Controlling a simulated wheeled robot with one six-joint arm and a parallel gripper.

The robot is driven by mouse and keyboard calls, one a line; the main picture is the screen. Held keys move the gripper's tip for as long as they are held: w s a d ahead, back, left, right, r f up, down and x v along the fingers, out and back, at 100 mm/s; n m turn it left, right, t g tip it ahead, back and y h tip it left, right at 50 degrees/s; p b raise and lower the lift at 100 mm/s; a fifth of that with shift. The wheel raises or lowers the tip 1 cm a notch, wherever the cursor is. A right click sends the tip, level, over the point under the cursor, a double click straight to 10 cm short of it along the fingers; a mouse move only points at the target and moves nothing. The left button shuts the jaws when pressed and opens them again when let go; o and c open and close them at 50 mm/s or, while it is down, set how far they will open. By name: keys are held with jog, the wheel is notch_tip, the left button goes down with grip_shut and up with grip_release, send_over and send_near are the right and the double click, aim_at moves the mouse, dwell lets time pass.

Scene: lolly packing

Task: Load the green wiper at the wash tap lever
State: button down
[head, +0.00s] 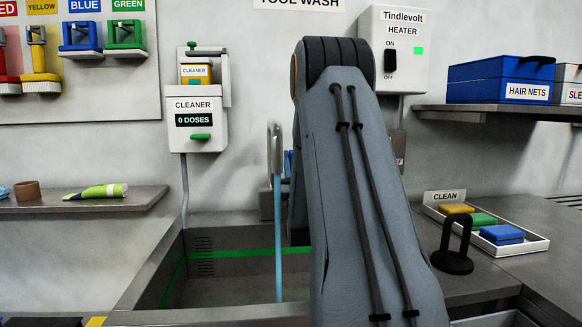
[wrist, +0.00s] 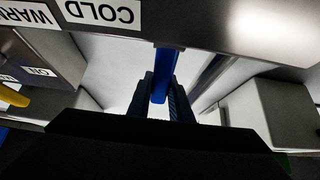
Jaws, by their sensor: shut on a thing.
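In the wrist view my gripper (wrist: 160,98) is shut on a blue lever (wrist: 164,70) that hangs below a grey panel with upside-down COLD (wrist: 99,11) and WARM labels. In the head view my arm hides the gripper and most of the tap. The tap spout (head: 275,148) shows left of the arm, with a pale blue stream (head: 278,240) running down into the sink (head: 215,285). A green wiper (head: 126,36) hangs under the GREEN label. A green block (head: 480,219) lies in the CLEAN tray (head: 537,246).
A CLEANER dispenser (head: 196,122) reading 0 DOSES is on the wall left of the sink. A HEATER box (head: 394,48) with a black switch is on the wall at right. A shelf (head: 100,203) holds a tube (head: 97,191) and a brown ring. A black stand (head: 453,260) is beside the tray.

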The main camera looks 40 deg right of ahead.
jog(key=c, duration=1.6)
grip_release()
jog(key=shift+b+v, duration=0.55)
jog(key=shift+v, duration=3.4)
jog(key=shift+d+r, duration=0.1)
jog(key=shift+r, duration=0.05)
